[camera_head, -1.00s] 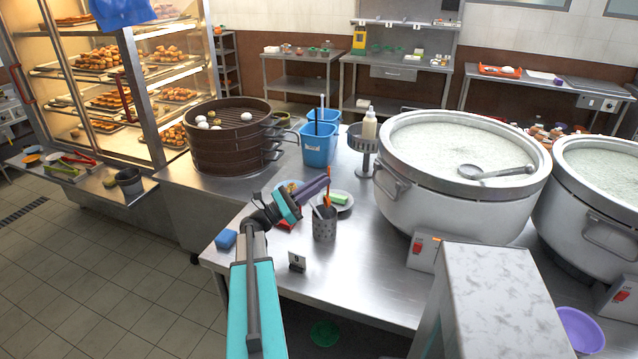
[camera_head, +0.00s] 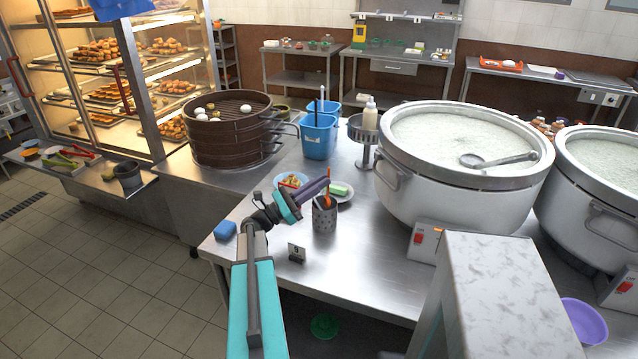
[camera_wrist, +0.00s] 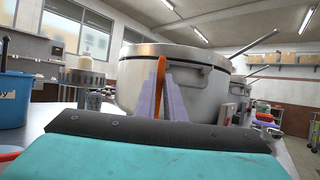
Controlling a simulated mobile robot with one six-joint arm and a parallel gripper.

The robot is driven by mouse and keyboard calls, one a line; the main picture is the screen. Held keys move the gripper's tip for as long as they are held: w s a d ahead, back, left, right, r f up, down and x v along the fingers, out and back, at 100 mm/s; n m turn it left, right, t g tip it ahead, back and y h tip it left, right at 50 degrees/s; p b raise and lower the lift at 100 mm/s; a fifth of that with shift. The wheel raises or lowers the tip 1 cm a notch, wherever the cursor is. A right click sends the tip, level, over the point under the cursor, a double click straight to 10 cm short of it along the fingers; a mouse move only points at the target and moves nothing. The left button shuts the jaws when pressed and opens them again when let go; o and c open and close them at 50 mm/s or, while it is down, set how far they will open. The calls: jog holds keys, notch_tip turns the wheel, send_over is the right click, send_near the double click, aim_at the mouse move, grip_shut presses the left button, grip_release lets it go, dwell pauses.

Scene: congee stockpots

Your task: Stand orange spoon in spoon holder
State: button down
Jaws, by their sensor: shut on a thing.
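My gripper (camera_head: 326,184) is shut on the orange spoon (camera_head: 328,188) above the perforated metal spoon holder (camera_head: 324,218). In the wrist view, the orange spoon (camera_wrist: 159,88) stands nearly upright between the purple fingers (camera_wrist: 165,98). The spoon's lower end overlaps the holder's mouth in the head view. I cannot tell whether it is inside the rim. A pale utensil handle also shows at the holder's mouth. The holder does not show in the wrist view.
A plate with a green block (camera_head: 340,190) sits behind the holder. A small numbered sign (camera_head: 297,252) and a blue sponge (camera_head: 225,230) are in front and left. Large congee pots (camera_head: 440,190) stand right, with blue containers (camera_head: 319,138) behind.

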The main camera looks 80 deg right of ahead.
jog(key=shift+f+b, duration=0.5)
jog(key=shift+f, duration=0.6)
jog(key=c, duration=1.8)
grip_release()
jog(key=shift+o, duration=0.2)
jog(key=shift+f, duration=0.1)
jog(key=w+a+f+b, duration=0.1)
jog(key=w+a, duration=0.3)
jog(key=w, duration=0.3)
jog(key=w+a+f+b, duration=0.1)
jog(key=w+a+b, duration=0.1)
jog(key=w+a, duration=0.3)
jog(key=shift+w+a, duration=0.15)
jog(key=shift+w, duration=0.7)
